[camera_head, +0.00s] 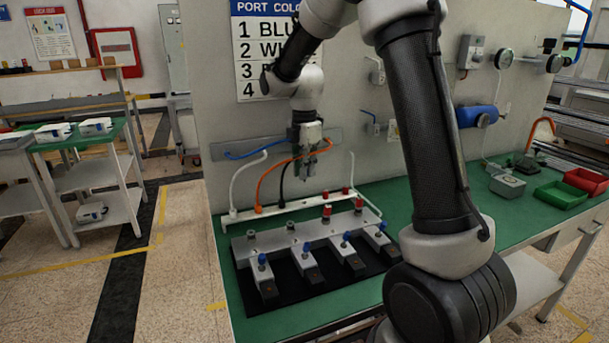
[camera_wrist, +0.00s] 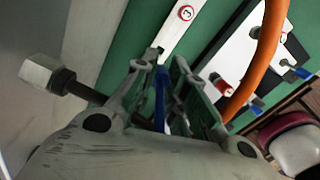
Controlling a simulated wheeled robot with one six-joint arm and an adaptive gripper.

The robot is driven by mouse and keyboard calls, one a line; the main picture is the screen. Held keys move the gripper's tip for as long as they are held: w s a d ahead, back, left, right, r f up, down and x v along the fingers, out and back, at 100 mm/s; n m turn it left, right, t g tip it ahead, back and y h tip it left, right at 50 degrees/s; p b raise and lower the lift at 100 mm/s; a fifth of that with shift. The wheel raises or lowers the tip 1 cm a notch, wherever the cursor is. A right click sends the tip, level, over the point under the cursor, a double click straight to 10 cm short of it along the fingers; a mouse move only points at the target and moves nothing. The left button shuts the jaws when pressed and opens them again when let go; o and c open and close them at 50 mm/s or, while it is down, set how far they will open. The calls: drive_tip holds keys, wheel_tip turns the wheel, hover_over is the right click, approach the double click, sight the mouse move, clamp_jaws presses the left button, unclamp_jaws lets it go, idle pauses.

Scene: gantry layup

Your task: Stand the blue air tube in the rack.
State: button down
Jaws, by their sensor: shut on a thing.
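The blue air tube (camera_head: 240,156) runs from the left of the wall strip toward my gripper (camera_head: 311,150). In the wrist view the blue tube (camera_wrist: 160,98) is between the fingers of my gripper (camera_wrist: 163,68), which is shut on it. The gripper is above the bench. The white rack rail (camera_head: 243,213) lies below it along the back of the green bench. White, orange and black tubes rise from the rail. In the wrist view a white bar (camera_wrist: 180,32) with a red-ringed number 3 lies beyond the fingertips. The tube's lower end is hard to make out.
The orange tube (camera_head: 268,180) arches close to my gripper and crosses the wrist view's right side (camera_wrist: 262,65). A grey manifold (camera_head: 310,232) with several blue-topped blocks stands in front of the rail on a black mat (camera_head: 325,290). Green (camera_head: 560,195) and red (camera_head: 586,181) bins stand at the right.

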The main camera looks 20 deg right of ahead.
drive_tip(key=shift+f, duration=2.9)
drive_tip(key=shift+f, duration=1.35)
drive_tip(key=c, duration=1.4)
unclamp_jaws()
drive_tip(key=shift+o, duration=0.2)
wheel_tip(320, 180, up, 12)
drive_tip(key=shift+f, duration=0.1)
